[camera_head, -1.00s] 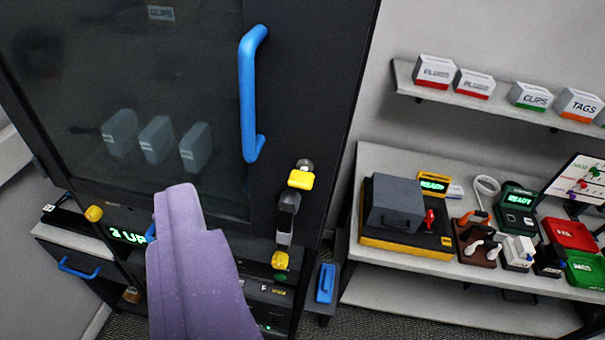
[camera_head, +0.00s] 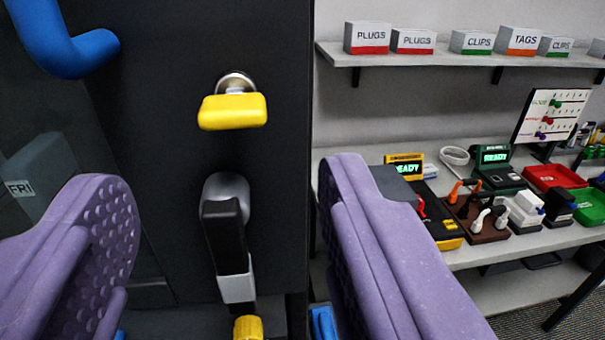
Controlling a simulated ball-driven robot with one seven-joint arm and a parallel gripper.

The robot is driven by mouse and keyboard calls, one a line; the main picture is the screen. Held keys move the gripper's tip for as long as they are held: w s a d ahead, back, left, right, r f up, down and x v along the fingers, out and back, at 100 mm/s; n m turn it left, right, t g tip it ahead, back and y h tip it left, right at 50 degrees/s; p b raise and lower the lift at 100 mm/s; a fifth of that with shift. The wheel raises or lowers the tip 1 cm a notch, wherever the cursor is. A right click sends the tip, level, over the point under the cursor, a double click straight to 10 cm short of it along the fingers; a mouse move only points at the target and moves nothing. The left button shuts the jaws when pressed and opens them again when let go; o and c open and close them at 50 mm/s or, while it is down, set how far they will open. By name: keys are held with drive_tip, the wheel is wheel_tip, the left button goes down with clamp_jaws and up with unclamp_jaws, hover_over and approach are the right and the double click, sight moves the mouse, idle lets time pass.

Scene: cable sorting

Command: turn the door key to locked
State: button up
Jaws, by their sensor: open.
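The door key has a yellow grip (camera_head: 232,111) that lies roughly level across a round silver lock (camera_head: 236,83) on the dark cabinet door (camera_head: 165,140). My gripper (camera_head: 220,215) shows as two purple fingers, spread wide apart and empty. The key is above and between the fingertips in the picture, and neither finger appears to touch it. Below the key, between the fingers, is a black and grey latch handle (camera_head: 226,230) with a white lower part. The left finger covers part of the door's glass, and the right finger covers the cabinet's right edge and part of the bench.
A blue door handle (camera_head: 65,45) sticks out at upper left. A yellow knob (camera_head: 247,328) is low below the latch. At right, a bench (camera_head: 480,253) holds several devices and trays, under a wall shelf (camera_head: 440,58) with labelled boxes.

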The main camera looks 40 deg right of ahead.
sight(233, 125)
drive_tip(key=x, duration=0.7)
drive_tip(key=shift+w+p, duration=0.25)
drive_tip(key=shift+p, duration=0.05)
drive_tip(key=c, duration=1)
